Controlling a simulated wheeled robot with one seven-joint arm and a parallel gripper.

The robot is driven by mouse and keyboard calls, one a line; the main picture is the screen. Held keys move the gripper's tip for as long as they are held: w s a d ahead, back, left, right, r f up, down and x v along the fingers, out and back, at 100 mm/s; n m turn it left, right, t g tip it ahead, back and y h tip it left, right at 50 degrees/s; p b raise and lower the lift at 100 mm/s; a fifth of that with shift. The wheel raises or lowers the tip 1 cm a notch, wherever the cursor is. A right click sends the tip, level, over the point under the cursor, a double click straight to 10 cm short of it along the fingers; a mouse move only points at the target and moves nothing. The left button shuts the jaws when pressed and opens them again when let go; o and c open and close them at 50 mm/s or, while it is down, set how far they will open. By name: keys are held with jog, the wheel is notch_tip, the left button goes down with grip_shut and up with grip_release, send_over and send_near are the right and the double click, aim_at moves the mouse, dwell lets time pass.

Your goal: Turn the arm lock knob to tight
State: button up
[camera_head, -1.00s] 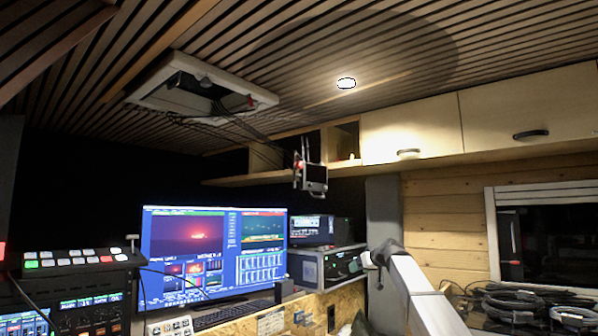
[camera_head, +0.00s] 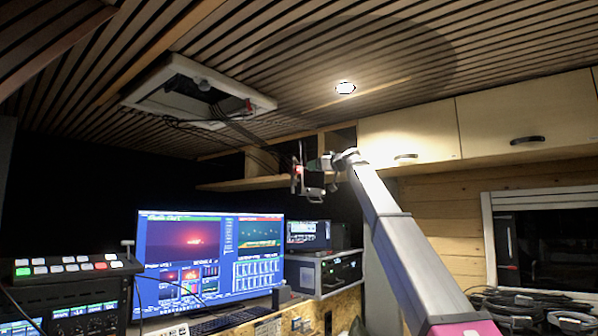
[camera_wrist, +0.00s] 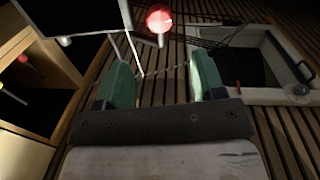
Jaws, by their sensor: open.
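A round red knob (camera_wrist: 159,18) with a pale lower side shows at the top of the wrist view, ahead of my fingertips. I take it to be the arm lock knob; its tight or loose setting cannot be read. In the head view a small red part (camera_head: 298,171) sits on the hanging device (camera_head: 312,184) below the shelf. My gripper (camera_wrist: 160,75) is open, with two green fingers apart and nothing gripped between them. In the head view my gripper (camera_head: 327,161) is raised just right of the hanging device; contact cannot be told.
Wooden cabinets (camera_head: 408,135) and an open shelf (camera_head: 262,166) are close behind the hanging device. A white-framed ceiling hatch (camera_head: 140,100) is at upper left; it also shows in the wrist view (camera_wrist: 245,96). A lit monitor (camera_head: 210,255) and rack units stand below.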

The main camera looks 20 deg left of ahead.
aim_at(299, 169)
jog(key=x, duration=1)
jog(key=shift+w, duration=0.1)
jog(key=c, duration=0.9)
